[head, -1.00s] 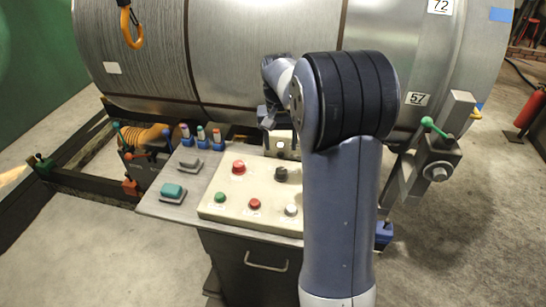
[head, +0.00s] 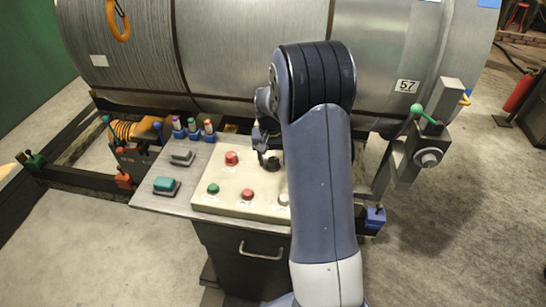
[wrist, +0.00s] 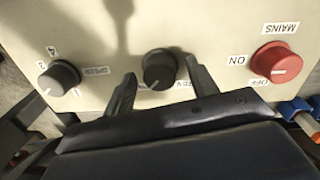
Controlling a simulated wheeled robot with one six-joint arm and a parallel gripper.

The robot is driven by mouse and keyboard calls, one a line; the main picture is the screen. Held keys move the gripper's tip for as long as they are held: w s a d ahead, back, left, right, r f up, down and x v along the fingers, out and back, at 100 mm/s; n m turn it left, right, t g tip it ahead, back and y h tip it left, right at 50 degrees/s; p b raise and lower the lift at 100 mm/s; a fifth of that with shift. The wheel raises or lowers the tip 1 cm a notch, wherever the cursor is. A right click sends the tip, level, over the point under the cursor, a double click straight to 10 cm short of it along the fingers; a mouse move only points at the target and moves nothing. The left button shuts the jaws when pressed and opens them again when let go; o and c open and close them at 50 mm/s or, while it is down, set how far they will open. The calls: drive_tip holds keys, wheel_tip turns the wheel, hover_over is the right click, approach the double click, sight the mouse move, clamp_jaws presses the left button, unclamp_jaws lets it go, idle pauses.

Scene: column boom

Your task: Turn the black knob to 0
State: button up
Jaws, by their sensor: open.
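The black knob (wrist: 160,70) is on the cream panel (wrist: 215,22), between the two fingertips of my gripper (wrist: 161,66) in the wrist view. The fingers are open, one on each side of it, with a small gap visible. A pale mark shows on its lower part; its label is partly hidden by a finger, so I cannot read its setting. In the head view my gripper (head: 265,148) is above the black knob (head: 269,164). A dark grey knob (wrist: 58,78) with number labels is to the left in the wrist view.
A red knob (wrist: 276,62), labelled MAINS, is on the right in the wrist view. Green (head: 213,189), red (head: 248,195) and white (head: 284,199) buttons line the panel's front. A large metal drum (head: 255,50) stands close behind. Small coloured-topped items (head: 194,128) stand at the back left.

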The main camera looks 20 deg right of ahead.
drive_tip(key=c, duration=1)
drive_tip(key=shift+n, duration=0.4)
drive_tip(key=n+b, duration=0.1)
drive_tip(key=n, duration=0.2)
drive_tip(key=shift+n, duration=0.4)
drive_tip(key=shift+n+b, duration=0.3)
drive_tip(key=shift+n, duration=1.8)
drive_tip(key=o, duration=1)
